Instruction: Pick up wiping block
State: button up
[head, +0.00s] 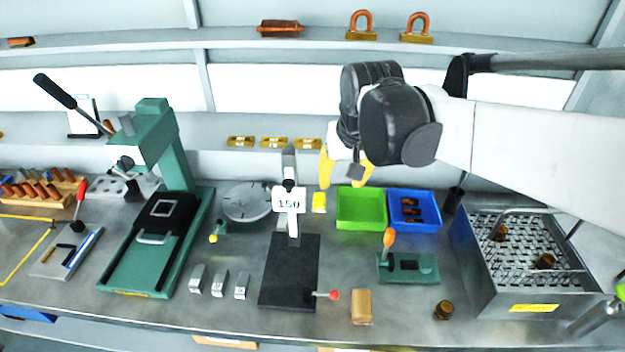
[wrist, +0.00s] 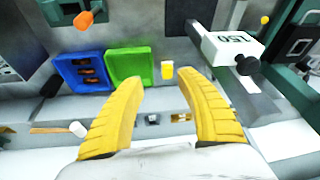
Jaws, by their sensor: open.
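A tan block (head: 361,306), which looks like the wiping block, lies near the front edge of the bench, right of the red-tipped lever. I cannot make it out in the wrist view. My gripper (head: 342,178) hangs above the back of the bench, well behind the tan block. Its yellow fingers are spread and empty. In the wrist view my gripper (wrist: 160,84) has a small yellow piece (wrist: 167,70) showing beyond its fingertips. That yellow piece also lies left of the green bin in the head view (head: 319,202).
A green bin (head: 361,224) and a blue bin (head: 413,228) stand at the back. A black plate stand with a 150 sign (head: 289,200) is left of them. A green clamp fixture (head: 410,268) and a brown cap (head: 443,310) are near the tan block. A metal basket (head: 480,287) stands right.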

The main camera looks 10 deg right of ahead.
jog(key=w+f+m+g+p, duration=0.15)
jog(key=w+f, duration=0.25)
jog(key=w, duration=0.6)
jog(key=g, duration=0.2)
send_over(319, 197)
notch_tip(319, 197, down, 6)
jog(key=shift+w+f+m+g, duration=0.1)
jog(key=shift+f+m+g, duration=0.15)
jog(key=shift+f, duration=0.7)
notch_tip(319, 197, down, 10)
jog(key=b, duration=0.3)
jog(key=c, duration=0.9)
